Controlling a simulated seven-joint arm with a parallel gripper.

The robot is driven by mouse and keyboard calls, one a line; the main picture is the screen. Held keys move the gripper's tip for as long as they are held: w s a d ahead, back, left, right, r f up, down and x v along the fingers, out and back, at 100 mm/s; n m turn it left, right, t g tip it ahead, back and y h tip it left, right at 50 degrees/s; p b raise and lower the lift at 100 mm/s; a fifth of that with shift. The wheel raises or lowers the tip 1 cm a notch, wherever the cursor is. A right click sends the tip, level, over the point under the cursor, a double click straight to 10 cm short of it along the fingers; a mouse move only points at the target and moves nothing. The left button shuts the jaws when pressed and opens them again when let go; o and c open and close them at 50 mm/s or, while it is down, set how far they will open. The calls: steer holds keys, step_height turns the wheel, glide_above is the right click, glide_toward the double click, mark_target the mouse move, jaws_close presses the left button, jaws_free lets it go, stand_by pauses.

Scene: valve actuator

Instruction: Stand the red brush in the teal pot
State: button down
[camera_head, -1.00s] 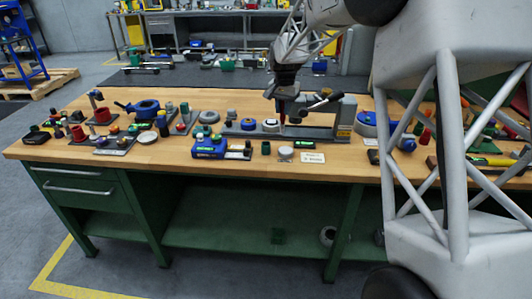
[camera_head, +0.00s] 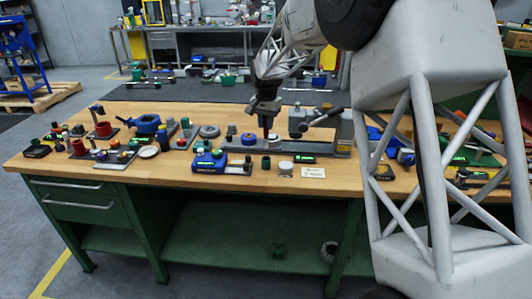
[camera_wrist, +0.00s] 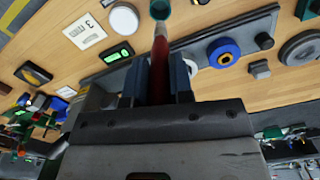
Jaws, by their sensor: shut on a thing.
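My gripper (camera_wrist: 160,85) is shut on the red brush (camera_wrist: 160,58), its fingers either side of the handle. The brush points away from my gripper, its pale tip overlapping the teal pot (camera_wrist: 160,9) at the top edge of the wrist view. In the head view my gripper (camera_head: 267,112) holds the brush (camera_head: 267,130) upright, tip downward. The teal pot (camera_head: 266,162) stands on the bench below it in the picture. I cannot tell whether the tip is over, behind or inside the pot's mouth.
A pale grey round block (camera_head: 285,169) and a label card (camera_head: 313,173) stand right of the pot. A blue device (camera_head: 209,160) is to its left. Behind is a long grey base plate (camera_head: 330,149) with a clamp. Bare wood lies in front.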

mark_target(266, 139)
steer(key=shift+f, duration=2.45)
steer(key=shift+f, duration=1.9)
steer(key=shift+f, duration=0.1)
steer(key=c, duration=1)
jaws_free()
step_height(266, 139, up, 12)
steer(key=shift+r, duration=0.15)
